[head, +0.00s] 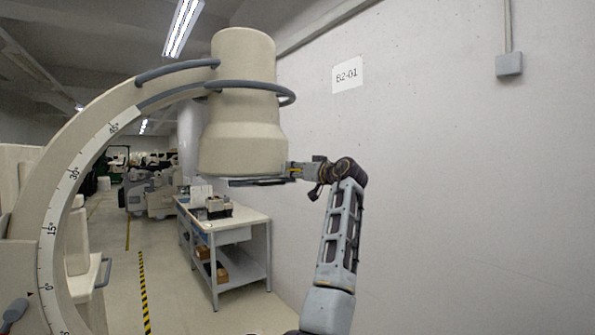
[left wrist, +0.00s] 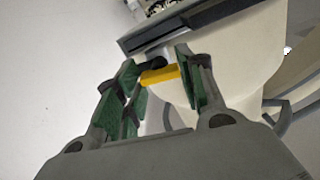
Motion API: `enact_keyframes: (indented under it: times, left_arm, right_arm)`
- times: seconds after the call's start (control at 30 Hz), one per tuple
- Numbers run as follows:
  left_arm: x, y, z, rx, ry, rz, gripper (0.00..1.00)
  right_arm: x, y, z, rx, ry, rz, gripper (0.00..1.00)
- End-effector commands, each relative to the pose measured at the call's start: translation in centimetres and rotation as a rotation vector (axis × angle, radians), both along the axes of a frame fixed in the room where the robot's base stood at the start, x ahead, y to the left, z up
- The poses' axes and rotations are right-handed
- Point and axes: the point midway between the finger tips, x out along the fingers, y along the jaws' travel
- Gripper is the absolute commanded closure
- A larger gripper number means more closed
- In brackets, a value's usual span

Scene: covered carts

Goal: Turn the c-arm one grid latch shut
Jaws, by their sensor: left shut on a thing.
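The c-arm (head: 92,148) stands at the left with its cream cylindrical head (head: 242,110) at the top. A thin dark grid plate (head: 258,182) sits flat under that head; its edge also shows in the left wrist view (left wrist: 190,27). The latch is a small yellow bar (left wrist: 160,75) near the plate's edge in the left wrist view. My left gripper (head: 294,173) reaches the head's lower right side. Its green-padded fingers are shut on the yellow latch, one on each side. The latch's pivot is hidden. My right gripper is not in view.
A white table (head: 226,221) with boxes on it stands behind, below the head. A concrete wall (head: 450,150) with a B2-01 sign (head: 347,75) is close at the right. Covered carts (head: 150,192) stand farther back. Floor is free along the striped line.

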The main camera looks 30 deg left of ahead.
Motion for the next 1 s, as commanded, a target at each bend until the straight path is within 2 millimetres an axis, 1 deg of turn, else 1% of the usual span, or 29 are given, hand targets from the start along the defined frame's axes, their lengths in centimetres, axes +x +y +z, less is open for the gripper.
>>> enact_keyframes:
  times: [0.27, 0.6, 1.0]
  left_arm:
    - [0.1, 0.0, 0.0, 0.067, 0.165, 0.0, 0.85]
    - [0.0, 0.0, 0.0, 0.171, 0.417, 0.0, 0.85]
    - [0.0, 0.0, 0.0, 0.295, 0.715, 0.0, 0.85]
  right_arm:
    - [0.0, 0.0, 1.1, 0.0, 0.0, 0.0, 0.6]
    - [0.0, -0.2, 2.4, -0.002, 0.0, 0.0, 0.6]
    - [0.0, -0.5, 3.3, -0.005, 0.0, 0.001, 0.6]
